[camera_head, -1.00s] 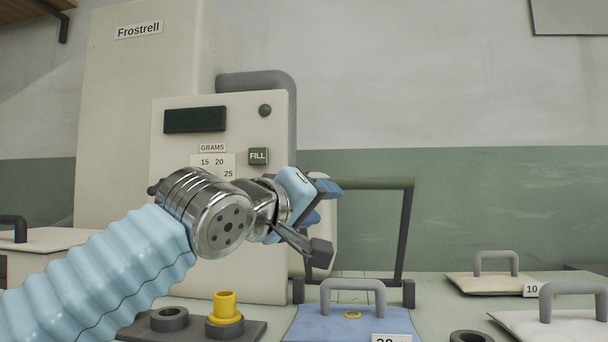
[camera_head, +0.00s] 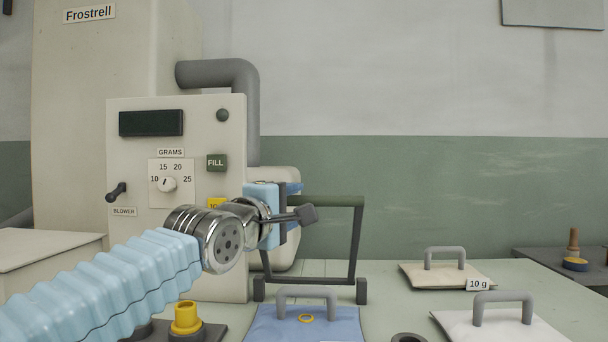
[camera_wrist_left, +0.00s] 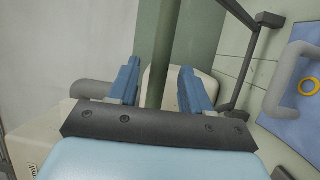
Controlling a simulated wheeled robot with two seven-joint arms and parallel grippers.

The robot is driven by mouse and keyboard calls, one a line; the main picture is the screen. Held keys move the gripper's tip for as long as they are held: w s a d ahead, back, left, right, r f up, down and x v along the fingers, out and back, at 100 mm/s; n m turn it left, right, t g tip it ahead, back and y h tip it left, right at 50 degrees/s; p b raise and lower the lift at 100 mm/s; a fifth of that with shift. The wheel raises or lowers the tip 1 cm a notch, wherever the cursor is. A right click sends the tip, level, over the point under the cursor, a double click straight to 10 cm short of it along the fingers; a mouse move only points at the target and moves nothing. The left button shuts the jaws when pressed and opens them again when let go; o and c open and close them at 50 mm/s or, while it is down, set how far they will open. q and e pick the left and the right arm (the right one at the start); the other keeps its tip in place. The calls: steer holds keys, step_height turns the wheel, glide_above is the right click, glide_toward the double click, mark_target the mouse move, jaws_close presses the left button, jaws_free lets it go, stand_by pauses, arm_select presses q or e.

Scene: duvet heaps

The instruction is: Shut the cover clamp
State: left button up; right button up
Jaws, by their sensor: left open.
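The cover clamp is a dark upright frame with a green top bar (camera_head: 335,201), standing raised behind a blue cushion (camera_head: 330,330) with a grey handle. My left gripper (camera_head: 289,206) is at the left end of that bar, its jaws apart. In the left wrist view its two blue fingers (camera_wrist_left: 160,75) stand on either side of the dark green bar (camera_wrist_left: 164,30), which runs between them. The fingers look clear of the bar, with gaps on both sides. The clamp's left leg is mostly hidden by my gripper. My right gripper is not in view.
The filling machine (camera_head: 125,260) with its dial and FILL button stands behind my left arm. A yellow ring piece (camera_head: 186,318) sits on a dark base at lower left. A cream cushion marked 10 g (camera_head: 420,276) and a white cushion (camera_head: 500,325) lie to the right.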

mark_target(296, 200)
arm_select(q)
steer(key=p+x, duration=0.2)
steer(key=x, duration=0.1)
steer(key=shift+w+r, duration=0.15)
steer(key=shift+r, duration=0.05)
steer(key=shift+p+x, duration=0.65)
steer(key=shift+x, duration=0.3)
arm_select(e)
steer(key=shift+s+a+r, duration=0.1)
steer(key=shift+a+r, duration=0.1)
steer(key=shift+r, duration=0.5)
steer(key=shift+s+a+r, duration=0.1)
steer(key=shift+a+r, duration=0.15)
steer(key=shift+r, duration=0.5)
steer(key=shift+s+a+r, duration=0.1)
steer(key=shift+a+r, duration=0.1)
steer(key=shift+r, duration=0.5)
arm_select(q)
steer(key=shift+d+f, duration=0.1)
steer(key=shift+f, duration=0.05)
jaws_close()
